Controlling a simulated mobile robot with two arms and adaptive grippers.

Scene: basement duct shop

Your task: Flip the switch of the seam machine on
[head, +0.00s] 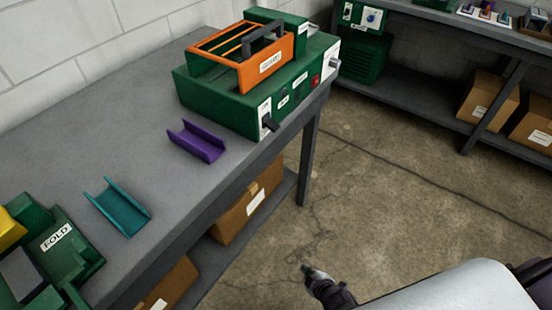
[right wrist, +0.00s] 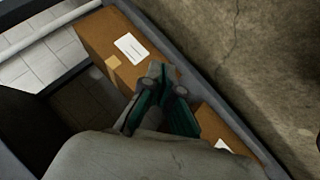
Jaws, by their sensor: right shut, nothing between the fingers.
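The green seam machine (head: 218,104) stands at the far end of the grey workbench, with an orange guard (head: 265,66) on top. On its front panel, at the left end, a white plate carries a black lever switch (head: 269,123); I cannot tell whether it is on or off. A red button (head: 315,81) and a silver knob (head: 334,65) are farther right. My right gripper (head: 308,270) is low over the floor, in front of the bench and well apart from the machine. In the right wrist view its fingers (right wrist: 163,98) are shut and empty. My left gripper is not in view.
A purple channel (head: 196,142), a teal channel (head: 118,207) and a green fold tool (head: 70,248) lie on the bench (head: 160,110). Cardboard boxes (head: 246,207) sit on its lower shelf. Another bench (head: 440,22) stands at the back right. The floor between is clear.

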